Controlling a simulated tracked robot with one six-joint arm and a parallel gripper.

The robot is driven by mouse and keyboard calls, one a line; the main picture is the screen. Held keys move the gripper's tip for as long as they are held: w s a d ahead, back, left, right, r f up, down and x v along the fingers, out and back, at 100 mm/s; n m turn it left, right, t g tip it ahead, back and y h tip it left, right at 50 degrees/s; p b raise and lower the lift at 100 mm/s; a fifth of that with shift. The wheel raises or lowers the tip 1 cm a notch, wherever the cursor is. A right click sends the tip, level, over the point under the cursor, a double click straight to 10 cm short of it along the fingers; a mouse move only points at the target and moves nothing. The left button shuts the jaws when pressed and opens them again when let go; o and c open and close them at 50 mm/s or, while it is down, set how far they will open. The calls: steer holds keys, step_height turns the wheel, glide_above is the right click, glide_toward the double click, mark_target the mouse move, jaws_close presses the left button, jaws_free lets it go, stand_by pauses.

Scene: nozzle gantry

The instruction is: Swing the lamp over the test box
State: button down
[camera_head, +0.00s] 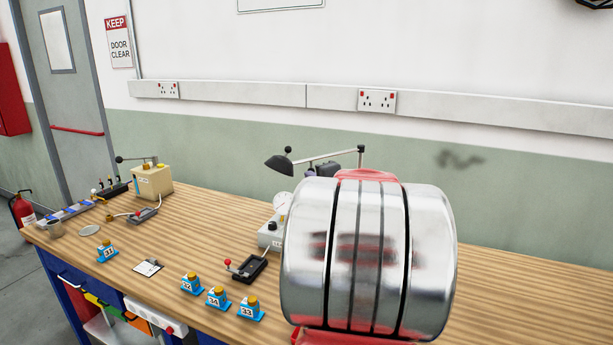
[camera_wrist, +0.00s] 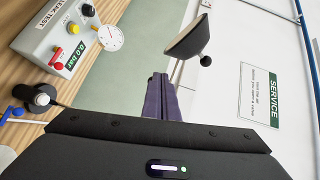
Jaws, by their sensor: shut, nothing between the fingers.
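The lamp has a dark cone-shaped shade (camera_head: 281,164) with a black ball knob, on a thin arm reaching left from a post at the back of the bench. In the wrist view the shade (camera_wrist: 187,38) is just beyond and right of my gripper (camera_wrist: 160,76). The purple fingers are shut together and empty. In the head view my gripper (camera_head: 327,168) is just below the lamp arm; I cannot tell whether they touch. The grey leak test box (camera_head: 268,235), with a dial gauge, is partly hidden by my arm; it also shows in the wrist view (camera_wrist: 52,32).
A small black tray with a red-knobbed lever (camera_head: 247,268) stands in front of the test box. Several blue numbered holders (camera_head: 191,285) line the bench front. A beige box (camera_head: 153,182) stands at the far left. My silver arm hides much of the bench's right.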

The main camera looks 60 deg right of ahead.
steer(key=v, duration=0.5)
steer(key=shift+w, duration=0.1)
steer(key=w+a+n+y, duration=0.3)
steer(key=w+a, duration=0.1)
steer(key=a, duration=0.5)
steer(key=w+a+n+y, duration=0.3)
steer(key=w+a, duration=0.2)
steer(key=a, duration=0.3)
steer(key=a+f+n+g+y, duration=0.1)
steer(key=a+f+n+y, duration=0.15)
steer(key=a, duration=0.65)
steer(key=a+f+n+g+y, duration=0.1)
steer(key=a+f+n+y, duration=0.15)
steer(key=a, duration=0.75)
steer(key=s+a+f+n+g+y, duration=0.1)
steer(key=s+a+f+n+g, duration=0.2)
steer(key=a, duration=0.4)
steer(key=s+a+f+n+g, duration=0.1)
steer(key=s+a+n, duration=0.3)
steer(key=a, duration=0.3)
steer(key=s+a+f+n+g+h, duration=0.2)
steer(key=s+a+f+n+h, duration=0.1)
steer(key=s, duration=0.7)
steer(key=shift+f+n, duration=0.75)
steer(key=shift+n, duration=0.25)
